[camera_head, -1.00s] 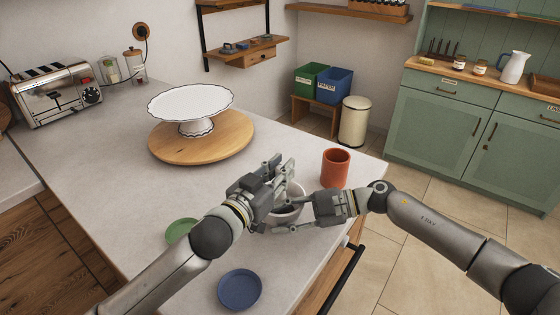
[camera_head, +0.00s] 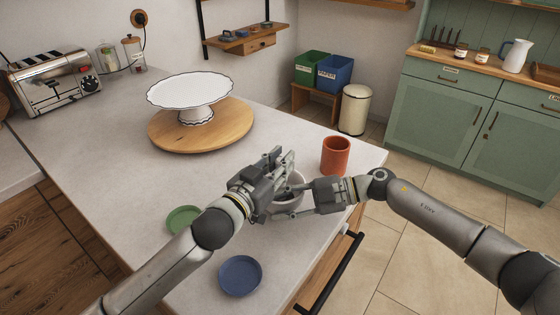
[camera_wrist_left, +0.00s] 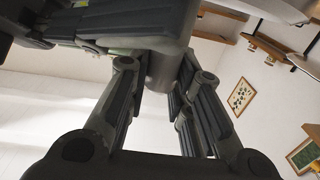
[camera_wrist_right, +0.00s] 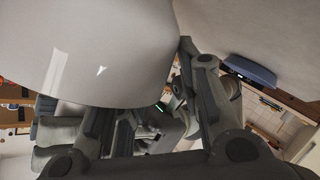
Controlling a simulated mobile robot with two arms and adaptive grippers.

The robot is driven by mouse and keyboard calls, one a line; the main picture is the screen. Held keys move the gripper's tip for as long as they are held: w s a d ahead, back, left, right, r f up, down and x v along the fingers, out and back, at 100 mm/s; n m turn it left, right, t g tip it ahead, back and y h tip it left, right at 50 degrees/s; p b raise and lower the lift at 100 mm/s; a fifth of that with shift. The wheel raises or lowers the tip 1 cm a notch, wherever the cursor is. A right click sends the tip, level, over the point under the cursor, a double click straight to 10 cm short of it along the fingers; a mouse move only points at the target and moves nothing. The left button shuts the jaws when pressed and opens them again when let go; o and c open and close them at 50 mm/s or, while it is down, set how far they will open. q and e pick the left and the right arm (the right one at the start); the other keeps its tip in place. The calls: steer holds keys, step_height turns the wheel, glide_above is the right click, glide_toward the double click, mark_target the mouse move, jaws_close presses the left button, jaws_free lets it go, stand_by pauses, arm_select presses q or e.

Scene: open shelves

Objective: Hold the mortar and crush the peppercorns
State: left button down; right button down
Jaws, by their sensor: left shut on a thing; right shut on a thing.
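The mortar (camera_head: 293,205) is a grey bowl standing on the counter, partly hidden by both grippers. It fills the upper left of the right wrist view (camera_wrist_right: 90,50). My right gripper (camera_head: 287,201) is shut on the mortar's wall from the right. My left gripper (camera_head: 284,163) is above the mortar, shut on a grey rod that looks like the pestle (camera_wrist_left: 162,70), seen between the fingers in the left wrist view. The pestle's lower end is hidden, so I cannot tell whether it touches the bowl. The peppercorns cannot be made out.
A terracotta cup (camera_head: 335,156) stands close behind the right gripper. A green dish (camera_head: 183,219) and a blue dish (camera_head: 240,276) lie nearer. A white cake stand (camera_head: 190,95) is on a round wooden board (camera_head: 165,148). The counter's right edge is close to the mortar.

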arm_select(q)
steer(key=shift+f, duration=0.4)
steer(key=shift+w+d, duration=0.1)
steer(key=shift+w, duration=0.1)
steer(key=shift+w+d+f, duration=0.1)
steer(key=shift+w+f, duration=0.05)
steer(key=shift+w, duration=0.05)
steer(key=shift+s+a, duration=0.1)
steer(key=shift+a, duration=0.55)
steer(key=shift+s+d, duration=0.1)
steer(key=shift+s, duration=0.6)
steer(key=shift+d, duration=0.15)
